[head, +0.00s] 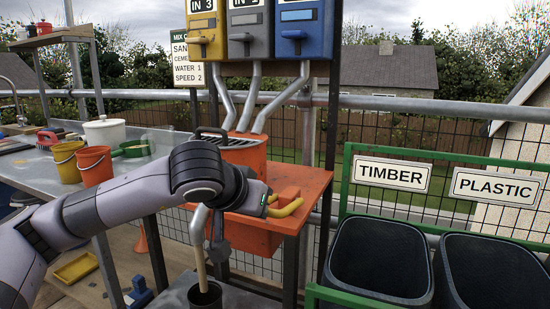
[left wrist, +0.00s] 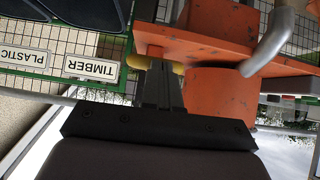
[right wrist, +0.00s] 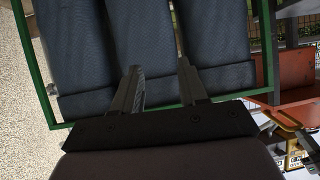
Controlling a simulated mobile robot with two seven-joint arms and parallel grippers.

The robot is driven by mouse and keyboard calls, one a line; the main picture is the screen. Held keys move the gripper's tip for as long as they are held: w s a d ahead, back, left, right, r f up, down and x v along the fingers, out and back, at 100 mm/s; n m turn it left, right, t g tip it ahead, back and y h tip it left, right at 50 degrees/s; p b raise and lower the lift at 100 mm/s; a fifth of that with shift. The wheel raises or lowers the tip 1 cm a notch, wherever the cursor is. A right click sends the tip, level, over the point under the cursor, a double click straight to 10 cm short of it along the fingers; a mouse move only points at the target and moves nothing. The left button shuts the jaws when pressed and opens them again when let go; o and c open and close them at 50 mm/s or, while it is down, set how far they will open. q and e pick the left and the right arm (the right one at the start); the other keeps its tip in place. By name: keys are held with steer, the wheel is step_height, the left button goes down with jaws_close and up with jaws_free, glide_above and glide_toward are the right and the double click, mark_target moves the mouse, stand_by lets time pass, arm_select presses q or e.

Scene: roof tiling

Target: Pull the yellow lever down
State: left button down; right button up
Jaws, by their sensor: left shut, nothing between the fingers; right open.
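A yellow lever (head: 287,208) shows at the front of the orange machine (head: 290,180), just right of my left gripper (head: 268,199). In the left wrist view, yellow parts of the lever (left wrist: 178,68) show on both sides of my left fingertips (left wrist: 163,66). The left fingers are shut with nothing between them, close against the lever; I cannot tell if they touch it. My left forearm hides part of the machine. My right gripper (right wrist: 160,66) is open and empty over dark bins; it is outside the head view.
Yellow, grey and blue hoppers (head: 290,30) with pipes hang above the machine. Dark bins (head: 380,255) in a green frame (head: 345,185) stand at the right, with TIMBER and PLASTIC signs. Buckets (head: 95,165) sit on the bench at the left. A wooden-handled tool stands in a dark bucket (head: 205,296) below.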

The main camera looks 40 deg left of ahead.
arm_select(q)
steer(key=shift+s+f, duration=0.1)
steer(key=shift+f, duration=0.45)
arm_select(e)
steer(key=shift+a+r, duration=0.1)
steer(key=shift+a, duration=0.1)
arm_select(q)
steer(key=shift+b, duration=0.3)
steer(key=p+v, duration=0.3)
steer(key=v, duration=1)
arm_select(e)
steer(key=d, duration=0.1)
steer(key=s+d, duration=0.1)
steer(key=f, duration=0.1)
steer(key=shift+s+d+g+h, duration=0.25)
steer(key=shift+d+g+h, duration=0.05)
steer(key=shift+d, duration=0.1)
arm_select(q)
steer(key=shift+r, duration=0.1)
